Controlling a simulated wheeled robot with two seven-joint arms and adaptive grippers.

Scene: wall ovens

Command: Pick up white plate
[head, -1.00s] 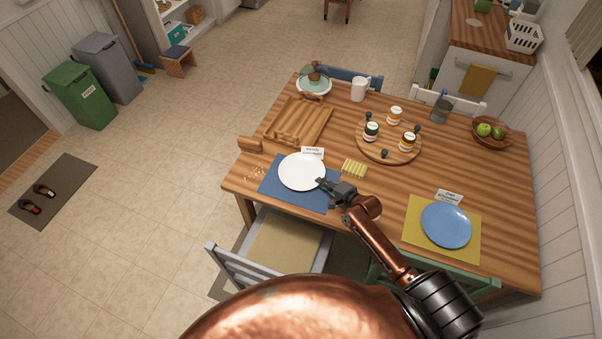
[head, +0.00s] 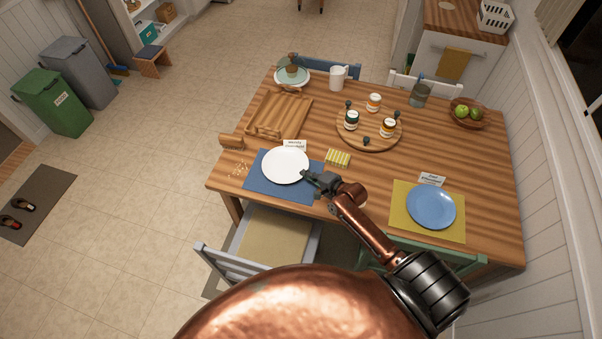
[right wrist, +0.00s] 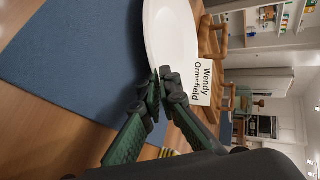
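The white plate (head: 286,165) is over the blue placemat (head: 265,188) at the near left of the wooden table. It also shows at the top of the right wrist view (right wrist: 170,35). My right gripper (head: 306,176) is at the plate's near right rim. In the right wrist view its two dark fingertips (right wrist: 166,84) are close together with the rim between them, so it looks shut on the plate. I cannot tell whether the plate touches the mat. My left gripper is not in view.
A name card (head: 294,146) stands just behind the plate. A yellow striped item (head: 338,158) lies to its right, and a wooden tray (head: 279,116) behind. A blue plate (head: 431,207) lies on a yellow mat to the right. A chair (head: 265,240) stands at the near edge.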

